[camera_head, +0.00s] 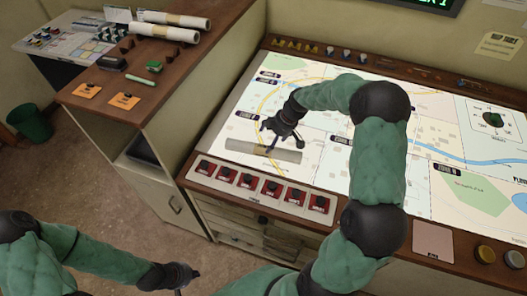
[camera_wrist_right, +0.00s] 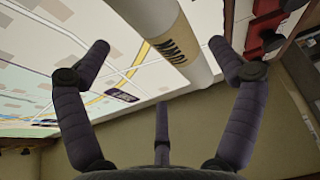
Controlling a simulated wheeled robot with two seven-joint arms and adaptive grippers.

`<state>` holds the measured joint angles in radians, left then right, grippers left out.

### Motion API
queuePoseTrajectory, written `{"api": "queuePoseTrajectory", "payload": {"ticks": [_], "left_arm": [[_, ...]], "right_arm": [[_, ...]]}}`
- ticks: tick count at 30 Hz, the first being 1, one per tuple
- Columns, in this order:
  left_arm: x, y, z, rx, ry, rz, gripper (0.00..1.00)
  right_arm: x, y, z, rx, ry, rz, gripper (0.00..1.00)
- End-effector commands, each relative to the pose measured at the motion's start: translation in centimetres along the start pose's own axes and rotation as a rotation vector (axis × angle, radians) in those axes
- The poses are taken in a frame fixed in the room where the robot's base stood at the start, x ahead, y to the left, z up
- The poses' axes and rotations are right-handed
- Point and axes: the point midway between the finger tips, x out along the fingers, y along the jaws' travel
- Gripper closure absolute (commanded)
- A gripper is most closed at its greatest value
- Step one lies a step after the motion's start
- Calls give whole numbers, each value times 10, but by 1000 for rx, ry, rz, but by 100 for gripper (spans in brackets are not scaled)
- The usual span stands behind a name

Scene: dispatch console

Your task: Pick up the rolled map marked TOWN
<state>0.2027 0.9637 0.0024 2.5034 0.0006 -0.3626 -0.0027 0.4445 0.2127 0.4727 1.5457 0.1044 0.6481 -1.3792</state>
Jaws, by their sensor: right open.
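A pale rolled map (camera_head: 264,151) lies on the lit map table near its front left edge. In the right wrist view the roll (camera_wrist_right: 151,16) runs between two of my spread fingers and carries a tan band with dark lettering, tilted and hard to read. My right gripper (camera_head: 280,138) is open just above and behind the roll in the head view; it also shows in the wrist view (camera_wrist_right: 160,55), empty. Whether a finger touches the roll is unclear. My left gripper (camera_head: 183,278) hangs low in front of the cabinet, seen edge-on.
Two more white rolls with tan bands (camera_head: 186,21) lie on the left wooden desk (camera_head: 180,75). A row of red switches (camera_head: 246,181) lines the console's front edge, close to the map. My right arm hides the table's middle.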

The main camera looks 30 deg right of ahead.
Motion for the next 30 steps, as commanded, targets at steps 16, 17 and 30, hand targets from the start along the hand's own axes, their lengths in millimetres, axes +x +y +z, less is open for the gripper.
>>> {"api": "queuePoseTrajectory", "payload": {"ticks": [16, 17, 30], "left_arm": [[9, -3, 0, 0, 0, 0, 100], [9, -3, 0, 0, 0, 0, 100], [9, -3, 0, 0, 0, 0, 100]], "right_arm": [[53, -6, -3, -1, -1, 0, 7], [53, -5, -3, -1, 0, 0, 7], [53, -5, -3, 0, -1, 0, 72]]}}
